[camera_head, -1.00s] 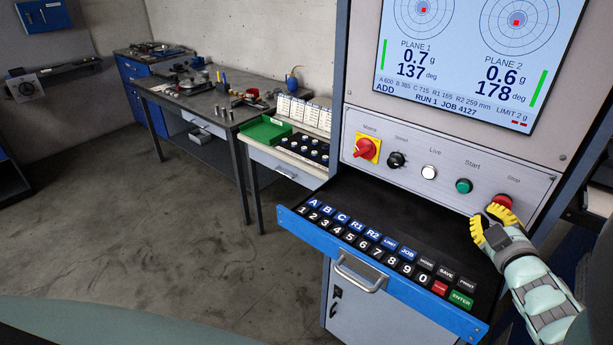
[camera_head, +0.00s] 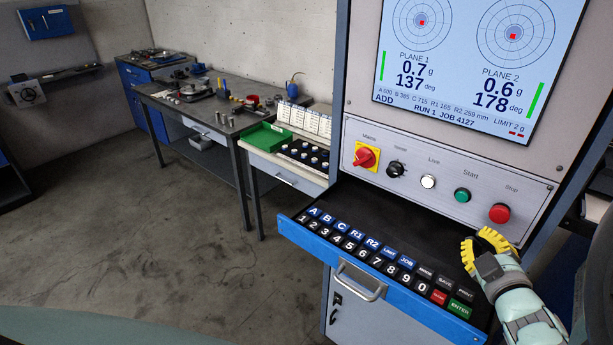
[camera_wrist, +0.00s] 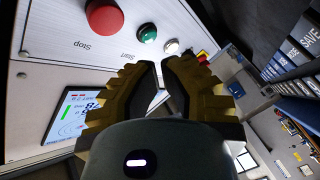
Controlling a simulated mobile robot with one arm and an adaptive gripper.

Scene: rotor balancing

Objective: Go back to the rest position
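My gripper (camera_head: 477,238), with yellow ribbed fingers, is at the lower right of the head view, over the right end of the keyboard drawer (camera_head: 330,249). In the wrist view its fingertips (camera_wrist: 160,66) come together with nothing held between them. The red Stop button (camera_head: 499,213) is on the control panel above and apart from the gripper; it also shows in the wrist view (camera_wrist: 104,15). The green Start button (camera_head: 462,195) is to its left. The screen (camera_head: 470,80) shows 0.7 g at 137 deg and 0.6 g at 178 deg.
The open drawer juts out from the cabinet below the panel. The red Mains switch (camera_head: 365,158) is at the panel's left. A side table with a green tray (camera_head: 265,136) and a workbench (camera_head: 225,123) with tools stand at the left. The floor (camera_head: 150,240) in front is clear.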

